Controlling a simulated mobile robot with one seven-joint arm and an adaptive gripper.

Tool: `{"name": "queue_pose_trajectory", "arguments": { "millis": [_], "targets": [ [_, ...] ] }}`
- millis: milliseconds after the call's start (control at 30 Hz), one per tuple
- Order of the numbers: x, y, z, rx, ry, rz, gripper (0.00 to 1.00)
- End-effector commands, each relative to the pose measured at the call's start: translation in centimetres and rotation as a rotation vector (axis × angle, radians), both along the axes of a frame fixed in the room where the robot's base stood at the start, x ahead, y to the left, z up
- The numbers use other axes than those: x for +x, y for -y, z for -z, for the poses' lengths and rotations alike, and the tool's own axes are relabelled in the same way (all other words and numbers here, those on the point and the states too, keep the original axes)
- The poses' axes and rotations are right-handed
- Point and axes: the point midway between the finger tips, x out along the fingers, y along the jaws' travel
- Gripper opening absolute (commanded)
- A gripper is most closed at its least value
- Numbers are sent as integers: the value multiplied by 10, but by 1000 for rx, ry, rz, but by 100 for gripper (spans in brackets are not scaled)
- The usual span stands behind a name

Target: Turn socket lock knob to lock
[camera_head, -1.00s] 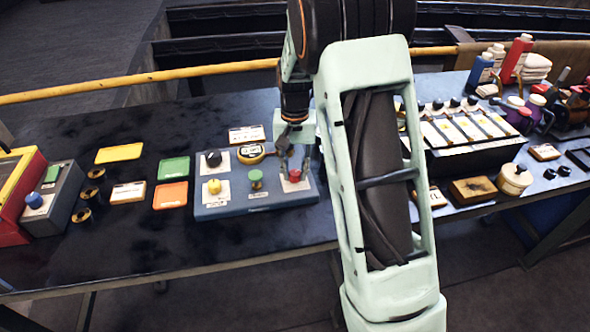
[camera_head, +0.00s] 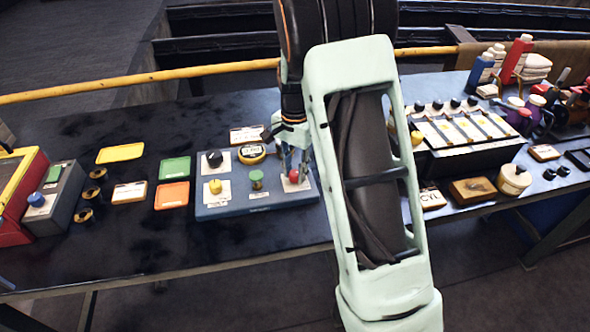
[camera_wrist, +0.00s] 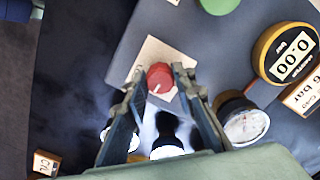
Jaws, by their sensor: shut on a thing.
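A red round knob (camera_head: 293,176) stands on a pale square plate at the right end of the blue-grey control panel (camera_head: 232,206). It also shows in the wrist view (camera_wrist: 159,76), with a white mark line on its top. My gripper (camera_wrist: 158,82) reaches down over the panel, with one finger on each side of the red knob, and is shut on it. In the head view my gripper (camera_head: 293,168) partly covers the plate behind the knob. Any lettering for this knob is too small to read.
The panel also has a black knob (camera_head: 214,158), a yellow knob (camera_head: 215,187), a green knob (camera_head: 256,175) and a gauge (camera_wrist: 291,54) reading 0.00 bar. Coloured trays lie to the left. A rack (camera_head: 465,130) stands to the right. Bare table lies in front of the panel.

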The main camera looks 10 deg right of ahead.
Motion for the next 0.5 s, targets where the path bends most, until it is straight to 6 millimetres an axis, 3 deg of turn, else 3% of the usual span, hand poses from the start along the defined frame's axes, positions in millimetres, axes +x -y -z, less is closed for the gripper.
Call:
{"name": "queue_pose_trajectory", "arguments": {
  "millis": [333, 367, 500],
  "targets": [
    [1, 0, -1, 0, 3, 4, 0],
    [1, 0, -1, 0, 3, 4, 25],
    [1, 0, -1, 1, 2, 3, 41]
  ]
}}
